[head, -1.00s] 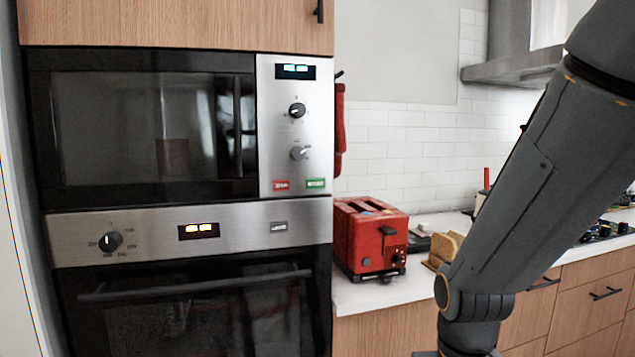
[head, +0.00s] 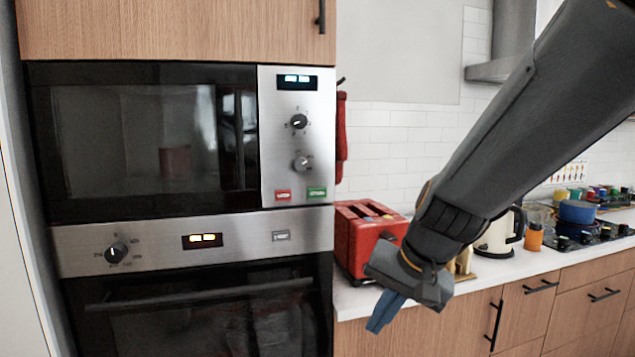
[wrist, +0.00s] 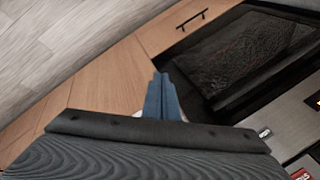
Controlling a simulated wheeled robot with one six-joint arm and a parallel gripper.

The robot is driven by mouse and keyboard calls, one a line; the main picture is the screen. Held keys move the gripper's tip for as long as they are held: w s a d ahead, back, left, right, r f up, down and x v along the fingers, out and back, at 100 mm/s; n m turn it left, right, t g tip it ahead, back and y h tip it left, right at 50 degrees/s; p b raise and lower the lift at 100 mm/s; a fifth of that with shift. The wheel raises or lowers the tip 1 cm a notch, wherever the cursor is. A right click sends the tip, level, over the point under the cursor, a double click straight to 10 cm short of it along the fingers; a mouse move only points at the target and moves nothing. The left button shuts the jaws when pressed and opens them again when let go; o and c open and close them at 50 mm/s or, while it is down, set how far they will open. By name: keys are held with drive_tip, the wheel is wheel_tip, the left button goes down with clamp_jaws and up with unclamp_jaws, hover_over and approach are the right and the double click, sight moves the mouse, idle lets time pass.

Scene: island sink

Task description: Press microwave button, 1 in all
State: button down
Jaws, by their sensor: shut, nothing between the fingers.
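The microwave (head: 48,150) is built into the wall unit, its dark door closed. Its steel panel (head: 272,140) has a lit display, two knobs, a red button (head: 283,195) and a green button (head: 317,192) at the bottom. My gripper (head: 374,329) has blue fingers, shut and empty, pointing down and left. It is in front of the counter, below and to the right of the buttons, apart from the microwave. In the wrist view the shut fingers (wrist: 160,78) show against the wood fronts, with a red button label at the right edge.
An oven (head: 75,262) with a handle sits directly under the microwave. A red toaster (head: 355,232) stands on the counter right of the unit, partly behind my arm. A kettle (head: 495,238) and a blue pot (head: 577,211) are farther right.

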sight(325, 192)
drive_tip(key=w+a+r+m+t+y+p, duration=0.1)
drive_tip(key=w+a+r+t, duration=0.1)
drive_tip(key=r, duration=0.7)
drive_tip(key=w+a+r+m+t+y+p, duration=0.1)
drive_tip(key=w+a+r, duration=0.3)
drive_tip(key=r, duration=0.6)
drive_tip(key=shift+w+a+m+t+y+p, duration=0.25)
drive_tip(key=shift+w+m+t+y+p, duration=0.25)
drive_tip(key=shift+m, duration=0.2)
drive_tip(key=shift+w+a+p, duration=0.1)
drive_tip(key=shift+w+a, duration=0.3)
drive_tip(key=shift+w, duration=1)
drive_tip(key=shift+w+a+p, duration=0.1)
drive_tip(key=shift+w+a, duration=0.3)
drive_tip(key=shift+w, duration=0.95)
drive_tip(key=shift+w+a+p, duration=0.1)
drive_tip(key=shift+w+a, duration=0.3)
drive_tip(key=shift+w, duration=1)
drive_tip(key=shift+w+a, duration=0.1)
drive_tip(key=shift+w, duration=0.3)
